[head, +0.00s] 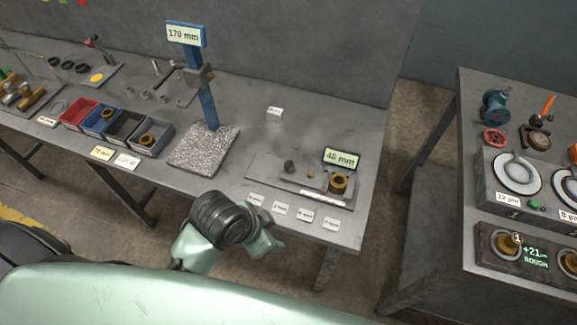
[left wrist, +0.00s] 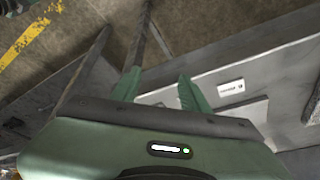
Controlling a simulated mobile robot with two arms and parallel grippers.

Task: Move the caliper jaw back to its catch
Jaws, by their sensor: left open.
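The caliper fixture (head: 262,168), a flat grey plate, lies near the right end of the long table. Its display (head: 341,158) reads what looks like 46 mm. A dark round knob (head: 289,167), a small brass piece (head: 310,174) and a brass ring (head: 338,183) stand along it. I cannot tell which part is the jaw or where its catch is. My left gripper (head: 272,246) is in front of the table's front edge, apart from the fixture. In the left wrist view its green fingers (left wrist: 160,92) are spread and empty. My right gripper is out of view.
Several white labels (head: 280,209) line the table's front edge. A blue height gauge (head: 207,105) on a speckled block (head: 203,150) stands left of the fixture, with coloured bins (head: 81,114) beyond. A second table (head: 470,90) with gauges stands right, across a floor gap.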

